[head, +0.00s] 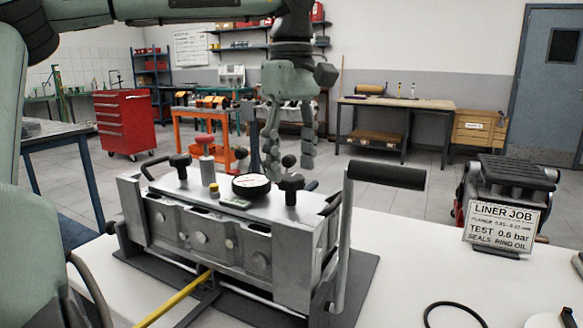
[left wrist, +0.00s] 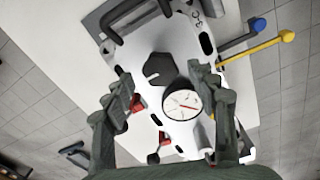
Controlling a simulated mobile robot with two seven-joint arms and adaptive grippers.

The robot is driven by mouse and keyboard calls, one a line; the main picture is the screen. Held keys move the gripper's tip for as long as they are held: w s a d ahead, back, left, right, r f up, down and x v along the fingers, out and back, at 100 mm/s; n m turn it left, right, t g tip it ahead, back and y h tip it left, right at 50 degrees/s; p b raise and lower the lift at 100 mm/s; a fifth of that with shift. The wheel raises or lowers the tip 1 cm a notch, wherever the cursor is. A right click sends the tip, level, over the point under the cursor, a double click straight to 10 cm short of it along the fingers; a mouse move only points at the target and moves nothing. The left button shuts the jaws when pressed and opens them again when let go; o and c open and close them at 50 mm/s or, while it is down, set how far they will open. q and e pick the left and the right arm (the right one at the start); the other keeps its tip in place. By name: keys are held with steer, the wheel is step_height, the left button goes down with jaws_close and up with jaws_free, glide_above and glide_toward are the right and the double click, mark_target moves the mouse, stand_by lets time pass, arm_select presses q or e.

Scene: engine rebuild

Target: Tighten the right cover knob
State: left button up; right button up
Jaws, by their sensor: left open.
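The right cover knob (head: 291,187) is a black lobed knob on top of the silver engine block (head: 225,232), just right of the round gauge (head: 250,186). In the left wrist view, the knob (left wrist: 160,68) lies between and a little beyond my open fingertips, with the gauge (left wrist: 182,103) close by. My left gripper (head: 289,162) points down over the block's right end, open and empty. I see no finger touching the knob. A similar black left knob (head: 180,165) stands at the block's left end. My right gripper is not in view.
A tall lever with a black handle (head: 386,176) rises at the block's right end. A yellow rod (head: 175,300) reaches toward the front. A sign (head: 502,228) and a black ring (head: 454,315) are right; white tabletop between is clear.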

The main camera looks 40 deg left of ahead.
mark_target(291, 177)
arm_select(q)
step_height(291, 177, up, 10)
steer(key=shift+r, duration=0.2)
steer(key=shift+s, duration=0.1)
stand_by(0.6)
